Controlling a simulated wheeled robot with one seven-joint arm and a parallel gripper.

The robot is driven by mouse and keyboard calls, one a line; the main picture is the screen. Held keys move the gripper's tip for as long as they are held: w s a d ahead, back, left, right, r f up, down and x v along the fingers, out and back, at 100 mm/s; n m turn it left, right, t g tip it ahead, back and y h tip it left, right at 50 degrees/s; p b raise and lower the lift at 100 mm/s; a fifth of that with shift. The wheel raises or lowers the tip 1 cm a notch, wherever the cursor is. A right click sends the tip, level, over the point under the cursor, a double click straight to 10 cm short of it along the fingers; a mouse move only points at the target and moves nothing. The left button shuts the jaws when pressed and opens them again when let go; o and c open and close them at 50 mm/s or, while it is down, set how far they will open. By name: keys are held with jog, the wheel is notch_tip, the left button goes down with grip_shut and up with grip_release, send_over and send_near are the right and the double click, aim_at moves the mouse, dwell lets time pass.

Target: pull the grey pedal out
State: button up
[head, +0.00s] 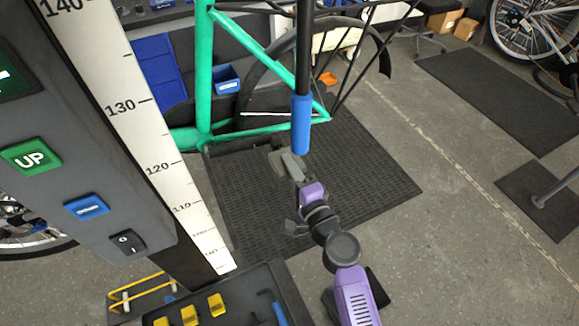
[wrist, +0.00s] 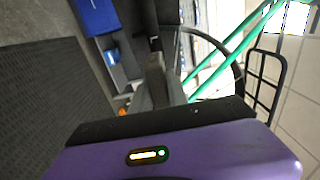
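My gripper (head: 290,163) is at the end of the purple arm in the middle of the head view, just below the blue sleeve of a black upright rod. A small grey-brown block (head: 276,161), which looks like the grey pedal, shows just left of the fingers and is partly hidden by them. I cannot tell whether they touch it. In the wrist view the grey fingers (wrist: 160,78) overlap above the purple gripper body, and the gap between them cannot be made out. I cannot clearly pick out the pedal there.
The green bike frame (head: 203,70) and blue-sleeved rod (head: 301,125) stand close above my gripper. A black mat (head: 370,185) lies below. The control column (head: 90,130) with a scale is at left. A tray with yellow pieces (head: 216,305) is at the front.

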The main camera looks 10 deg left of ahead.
grip_shut()
jog(key=shift+s+d, duration=0.45)
jog(key=shift+s, duration=0.15)
jog(key=shift+s+d, duration=0.35)
jog(key=shift+s, duration=0.25)
jog(key=shift+s+d, duration=0.2)
jog(key=shift+s, duration=0.05)
jog(key=shift+s+d, duration=0.15)
jog(key=shift+s, duration=0.15)
jog(key=shift+s+d, duration=0.2)
jog(key=shift+s, duration=0.1)
jog(key=shift+s+d, duration=0.2)
jog(key=shift+s, duration=0.05)
